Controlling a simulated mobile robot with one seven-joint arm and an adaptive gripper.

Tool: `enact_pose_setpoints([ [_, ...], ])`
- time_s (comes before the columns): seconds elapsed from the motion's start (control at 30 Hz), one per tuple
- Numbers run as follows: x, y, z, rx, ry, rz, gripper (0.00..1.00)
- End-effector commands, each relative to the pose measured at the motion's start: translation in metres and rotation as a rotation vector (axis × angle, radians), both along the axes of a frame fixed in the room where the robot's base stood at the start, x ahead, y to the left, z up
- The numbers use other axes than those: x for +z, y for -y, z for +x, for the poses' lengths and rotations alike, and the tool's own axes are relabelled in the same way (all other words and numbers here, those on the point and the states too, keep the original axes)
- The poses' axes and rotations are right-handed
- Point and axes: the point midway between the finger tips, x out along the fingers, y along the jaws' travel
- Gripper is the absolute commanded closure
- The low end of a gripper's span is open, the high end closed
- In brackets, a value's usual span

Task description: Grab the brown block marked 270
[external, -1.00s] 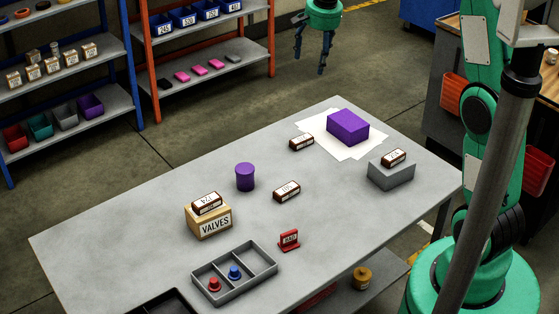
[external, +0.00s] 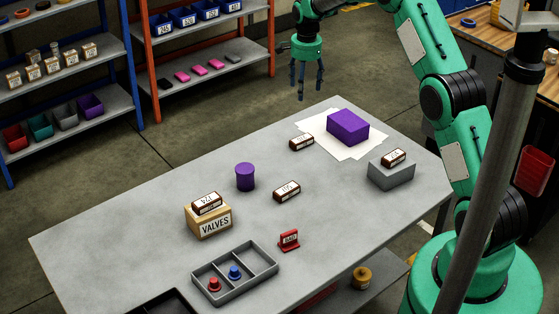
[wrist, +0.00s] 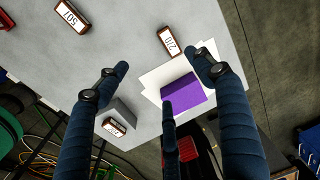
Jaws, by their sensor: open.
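A brown block (external: 302,142) with a white label lies on the table beside the left edge of a white sheet. It also shows in the wrist view (wrist: 169,41), where its label looks like 270 or 210; I cannot tell which. Other brown blocks are one marked 507 (wrist: 71,16) farther along the table (external: 287,191), one on a grey box (external: 394,157), and one on the VALVES box (external: 207,203). My gripper (external: 306,92) is open and empty, in the air beyond the table's far edge. Its fingers (wrist: 162,72) spread below the block in the wrist view.
A purple box (external: 348,127) stands on the white sheet (external: 318,127), close to the block. The grey box (external: 391,175) is to the right. A purple cylinder (external: 245,177) and a divided tray (external: 236,272) stand farther left. Shelves (external: 215,68) are behind.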

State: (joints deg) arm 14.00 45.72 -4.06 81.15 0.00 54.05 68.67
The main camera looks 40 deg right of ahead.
Motion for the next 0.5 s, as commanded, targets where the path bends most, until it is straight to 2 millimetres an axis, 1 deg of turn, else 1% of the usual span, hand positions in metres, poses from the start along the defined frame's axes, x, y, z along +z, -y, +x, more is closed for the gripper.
enact_pose_setpoints([
  [0.03,-0.016,0.006,0.004,-0.024,-0.01,0.004,0.32],
  [0.1,-0.035,0.013,0.01,-0.06,-0.02,0.008,0.32],
  [0.23,-0.065,0.024,0.019,-0.117,-0.036,0.013,0.32],
  [0.3,-0.078,0.028,0.022,-0.14,-0.041,0.015,0.32],
  [0.4,-0.091,0.033,0.025,-0.165,-0.047,0.016,0.32],
  [0.5,-0.098,0.035,0.026,-0.179,-0.05,0.018,0.32],
])
